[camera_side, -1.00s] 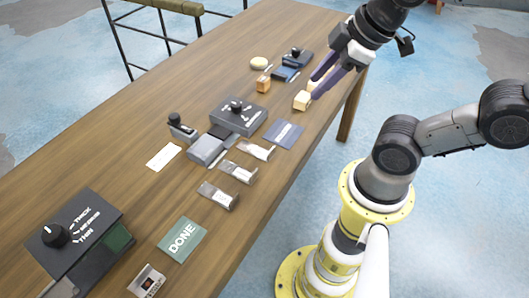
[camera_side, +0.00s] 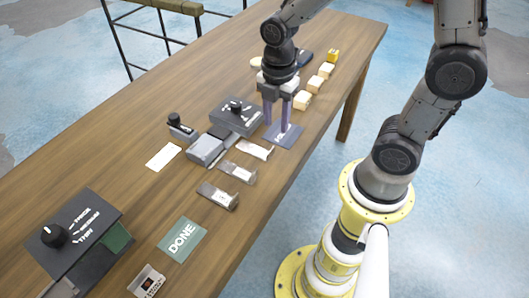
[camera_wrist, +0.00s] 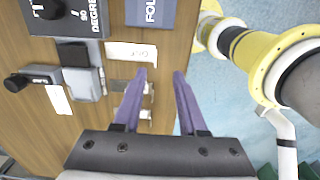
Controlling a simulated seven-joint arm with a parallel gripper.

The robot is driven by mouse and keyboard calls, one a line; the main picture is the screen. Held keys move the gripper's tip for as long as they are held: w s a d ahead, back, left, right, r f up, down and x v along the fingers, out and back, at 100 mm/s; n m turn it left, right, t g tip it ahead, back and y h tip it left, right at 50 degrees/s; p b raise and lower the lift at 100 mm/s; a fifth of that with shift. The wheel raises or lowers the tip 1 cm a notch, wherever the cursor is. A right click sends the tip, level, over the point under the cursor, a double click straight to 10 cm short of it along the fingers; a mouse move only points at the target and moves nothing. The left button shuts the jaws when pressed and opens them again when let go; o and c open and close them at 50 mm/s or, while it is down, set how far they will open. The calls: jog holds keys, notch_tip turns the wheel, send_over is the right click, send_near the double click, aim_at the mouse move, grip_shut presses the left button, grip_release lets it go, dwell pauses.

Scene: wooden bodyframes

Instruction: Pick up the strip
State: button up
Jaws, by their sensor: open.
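I cannot tell which one the task means. My gripper (camera_side: 276,126) points down over the table by the blue FOLD mat (camera_side: 292,142).
A grey dial box (camera_side: 235,115) stands behind the trays, a lever device (camera_side: 181,128) to its left. A green DONE mat (camera_side: 183,240) and a large dial box (camera_side: 75,235) are in front.

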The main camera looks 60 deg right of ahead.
send_over(272, 149)
jog(key=f, duration=0.4)
jog(key=shift+s+d+f, duration=0.25)
jog(key=shift+s+f, duration=0.05)
jog(key=shift+s, duration=0.05)
jog(key=shift+w+a+f, duration=0.1)
jog(key=shift+w+f, duration=0.1)
jog(key=shift+f, duration=1.15)
jog(key=shift+w+a+f, duration=0.1)
jog(key=shift+w+f, duration=0.1)
jog(key=shift+f, duration=1.15)
grip_shut()
